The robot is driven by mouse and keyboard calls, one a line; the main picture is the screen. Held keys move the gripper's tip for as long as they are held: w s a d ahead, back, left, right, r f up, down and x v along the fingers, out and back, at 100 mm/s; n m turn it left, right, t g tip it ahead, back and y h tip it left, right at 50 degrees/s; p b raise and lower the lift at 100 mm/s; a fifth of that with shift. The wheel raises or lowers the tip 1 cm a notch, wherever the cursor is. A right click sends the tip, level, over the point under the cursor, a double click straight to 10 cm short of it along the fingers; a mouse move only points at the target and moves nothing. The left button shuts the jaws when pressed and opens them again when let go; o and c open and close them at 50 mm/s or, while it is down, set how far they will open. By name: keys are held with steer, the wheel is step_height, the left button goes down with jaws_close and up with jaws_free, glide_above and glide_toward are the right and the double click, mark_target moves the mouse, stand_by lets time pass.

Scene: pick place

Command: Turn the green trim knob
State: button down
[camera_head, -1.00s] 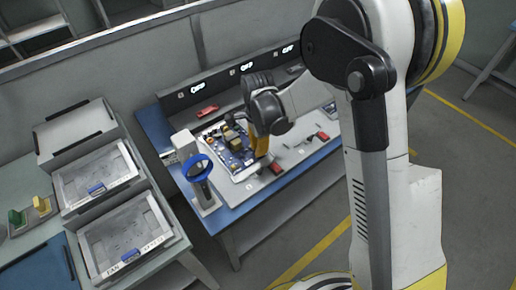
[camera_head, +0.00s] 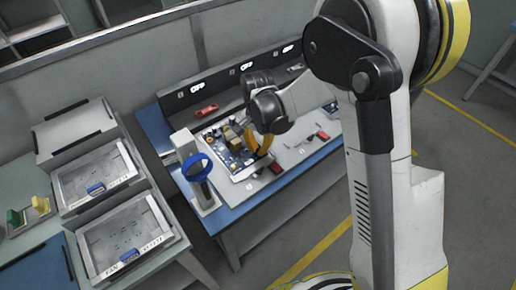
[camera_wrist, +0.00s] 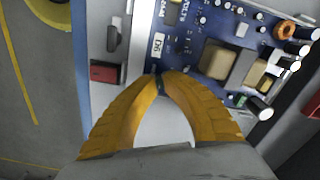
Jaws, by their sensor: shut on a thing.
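The blue circuit board (camera_wrist: 205,25) lies on the workbench, and it also shows in the head view (camera_head: 236,160). My gripper (camera_wrist: 160,76) has its yellow fingers closed at the tips over the board's near edge, and it also shows in the head view (camera_head: 256,153). A small dark green-teal piece, the green trim knob (camera_wrist: 160,87), shows between the fingertips. Most of it is hidden by the fingers, so its turn angle cannot be seen.
Tall capacitors, a copper coil (camera_wrist: 285,30) and tan blocks (camera_wrist: 217,60) rise from the board beside my gripper. A red object (camera_wrist: 104,72) lies left of it.

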mark_target(258, 150)
steer(key=n, duration=0.5)
steer(key=shift+n, duration=2.6)
steer(key=c, duration=1.4)
jaws_free()
steer(key=shift+c, duration=0.2)
steer(key=shift+r, duration=0.1)
step_height(258, 150, up, 12)
